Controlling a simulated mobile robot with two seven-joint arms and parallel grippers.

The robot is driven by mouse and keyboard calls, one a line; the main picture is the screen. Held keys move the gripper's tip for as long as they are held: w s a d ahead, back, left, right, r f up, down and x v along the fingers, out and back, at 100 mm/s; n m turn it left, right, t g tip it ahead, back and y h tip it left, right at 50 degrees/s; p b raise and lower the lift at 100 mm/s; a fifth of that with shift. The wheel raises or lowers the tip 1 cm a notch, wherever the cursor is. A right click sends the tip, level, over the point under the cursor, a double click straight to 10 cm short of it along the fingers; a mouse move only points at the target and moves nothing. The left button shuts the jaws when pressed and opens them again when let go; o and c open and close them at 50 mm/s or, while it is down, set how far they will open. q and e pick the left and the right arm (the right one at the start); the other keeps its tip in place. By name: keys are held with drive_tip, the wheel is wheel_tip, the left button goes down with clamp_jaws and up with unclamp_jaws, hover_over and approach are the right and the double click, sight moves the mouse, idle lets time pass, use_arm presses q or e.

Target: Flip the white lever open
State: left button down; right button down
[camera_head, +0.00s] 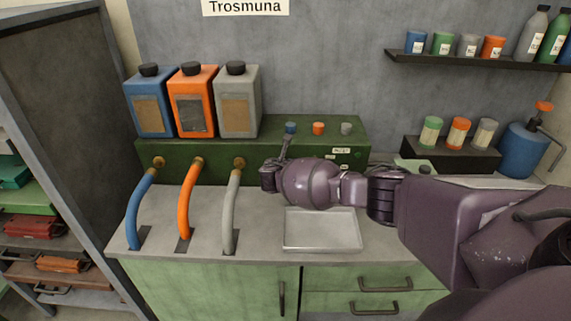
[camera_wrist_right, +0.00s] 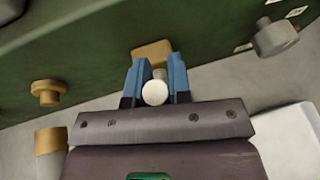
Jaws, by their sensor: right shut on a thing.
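The white lever shows in the right wrist view as a round white end (camera_wrist_right: 154,93) between the two blue fingers of my right gripper (camera_wrist_right: 154,76). The fingers are shut on it, one on each side. A tan brass-like mount (camera_wrist_right: 151,50) shows just beyond, against the green housing (camera_wrist_right: 90,28). In the head view my right gripper (camera_head: 268,174) is in front of the green housing (camera_head: 205,155), right of the grey-white hose; it hides the lever there. My left gripper is not in view.
Blue, orange and grey-white hoses (camera_head: 233,208) run from the housing to the counter. Three canisters (camera_head: 240,100) stand above them. A shallow metal tray (camera_head: 321,245) lies below my right arm. Small blue, orange and grey knobs (camera_head: 346,128) show at the housing's top.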

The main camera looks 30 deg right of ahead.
drive_tip(key=c, duration=1.1)
unclamp_jaws()
drive_tip(key=shift+o, duration=0.2)
drive_tip(key=p+v, duration=0.1)
drive_tip(key=v, duration=0.9)
drive_tip(key=shift+s+a+r, duration=0.15)
drive_tip(key=shift+s+a, duration=0.1)
